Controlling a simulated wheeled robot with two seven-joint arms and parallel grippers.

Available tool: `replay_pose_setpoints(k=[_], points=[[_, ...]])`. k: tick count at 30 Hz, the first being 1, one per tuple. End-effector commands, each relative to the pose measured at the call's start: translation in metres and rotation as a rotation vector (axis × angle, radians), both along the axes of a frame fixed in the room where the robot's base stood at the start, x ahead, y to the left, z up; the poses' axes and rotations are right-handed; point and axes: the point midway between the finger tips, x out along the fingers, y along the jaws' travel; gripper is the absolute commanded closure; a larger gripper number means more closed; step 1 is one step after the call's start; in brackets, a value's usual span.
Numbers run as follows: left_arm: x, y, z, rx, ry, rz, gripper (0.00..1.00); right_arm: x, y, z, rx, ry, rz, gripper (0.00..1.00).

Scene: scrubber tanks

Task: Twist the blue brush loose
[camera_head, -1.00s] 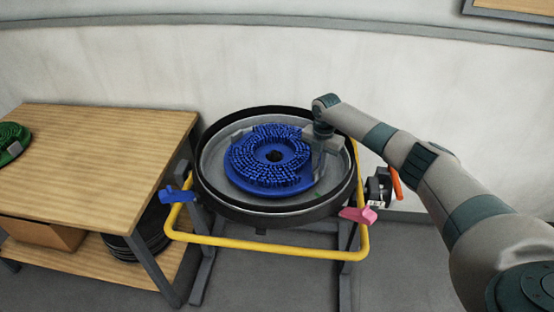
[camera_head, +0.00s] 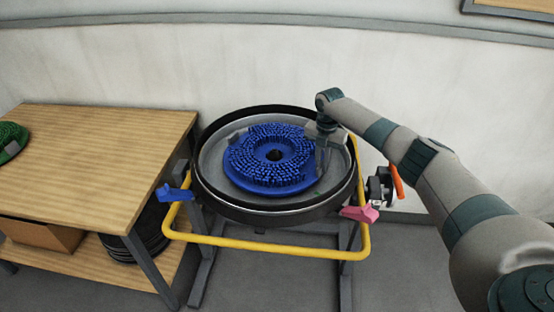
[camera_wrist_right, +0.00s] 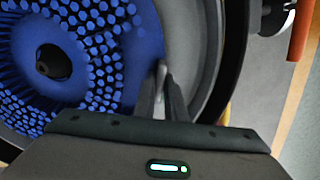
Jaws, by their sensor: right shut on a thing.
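The blue brush (camera_head: 262,186) lies bristles-up in a round grey pan with a dark rim (camera_head: 222,206). It is a disc with a dark centre hole, which also shows in the right wrist view (camera_wrist_right: 105,60). My right gripper (camera_head: 321,172) reaches down to the brush's right edge. In the right wrist view its two fingers (camera_wrist_right: 161,92) are close together at the brush's outer rim, with a thin part between them. The exact contact is partly hidden. My left gripper is not in view.
A yellow tube frame (camera_head: 265,248) surrounds the pan, with a blue lever (camera_head: 176,192) at left and a pink lever (camera_head: 360,213) at right. A wooden table (camera_head: 90,155) at left bears a green brush (camera_head: 10,140). A wall stands close behind.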

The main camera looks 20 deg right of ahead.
Motion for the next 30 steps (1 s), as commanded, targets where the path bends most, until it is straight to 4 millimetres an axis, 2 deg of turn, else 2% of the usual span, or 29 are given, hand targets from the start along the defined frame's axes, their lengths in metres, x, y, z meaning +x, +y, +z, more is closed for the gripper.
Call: replay_pose_setpoints(k=[9,30], points=[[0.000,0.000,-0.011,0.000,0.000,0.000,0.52,0.006,-0.005,-0.001,0.002,-0.005,0.043,1.00],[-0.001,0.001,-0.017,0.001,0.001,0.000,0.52,0.008,-0.009,-0.001,0.001,-0.004,0.063,1.00]])
